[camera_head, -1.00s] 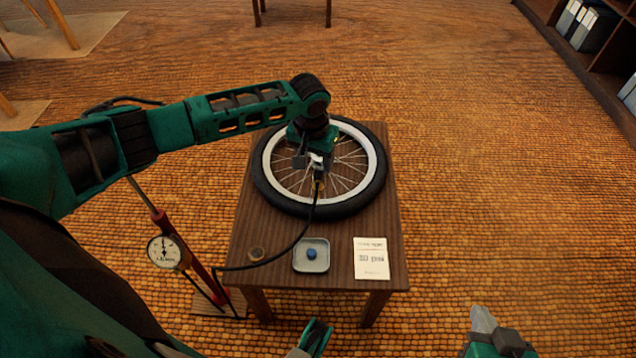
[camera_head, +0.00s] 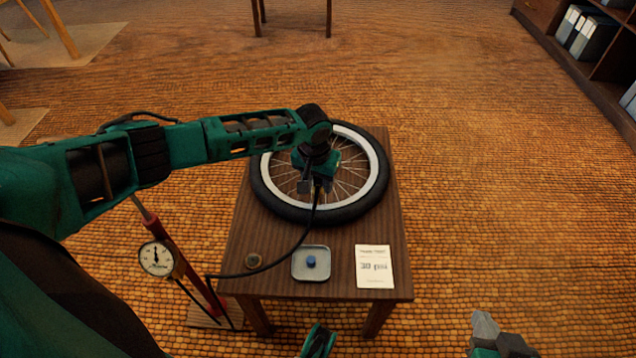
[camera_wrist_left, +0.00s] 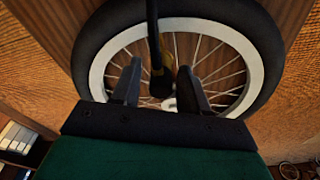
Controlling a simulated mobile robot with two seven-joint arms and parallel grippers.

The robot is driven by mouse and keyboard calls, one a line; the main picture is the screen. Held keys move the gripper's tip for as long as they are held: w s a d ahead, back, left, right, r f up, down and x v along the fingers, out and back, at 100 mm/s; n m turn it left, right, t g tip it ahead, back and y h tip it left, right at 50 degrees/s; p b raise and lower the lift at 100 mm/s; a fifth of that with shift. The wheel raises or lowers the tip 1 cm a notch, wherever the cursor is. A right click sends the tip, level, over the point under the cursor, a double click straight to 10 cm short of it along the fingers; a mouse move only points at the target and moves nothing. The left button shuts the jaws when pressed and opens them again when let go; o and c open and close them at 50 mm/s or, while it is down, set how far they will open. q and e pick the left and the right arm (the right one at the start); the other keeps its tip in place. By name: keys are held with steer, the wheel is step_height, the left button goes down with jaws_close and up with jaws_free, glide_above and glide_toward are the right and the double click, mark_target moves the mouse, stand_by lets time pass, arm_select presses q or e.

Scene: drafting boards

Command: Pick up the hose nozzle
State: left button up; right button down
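The hose nozzle (camera_wrist_left: 158,84), dark with a brassy part, stands at the wheel's hub at the end of a black hose (camera_head: 292,248). My left gripper (camera_head: 318,187) is over the hub. In the left wrist view its two dark fingers (camera_wrist_left: 158,88) are apart, with the nozzle between them and a gap visible on each side. In the head view the gripper mostly hides the nozzle. Part of what seems to be my right gripper (camera_head: 487,335) shows at the bottom edge; its opening is unclear.
The white-rimmed wheel (camera_head: 353,205) lies on a small wooden table (camera_head: 335,290). A red pump (camera_head: 190,270) with a gauge (camera_head: 157,258) stands left.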

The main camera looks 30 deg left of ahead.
arm_select(q)
jaws_close()
arm_select(e)
steer(key=shift+s+f, duration=0.1)
steer(key=shift+f, duration=0.15)
arm_select(q)
steer(key=shift+r, duration=0.1)
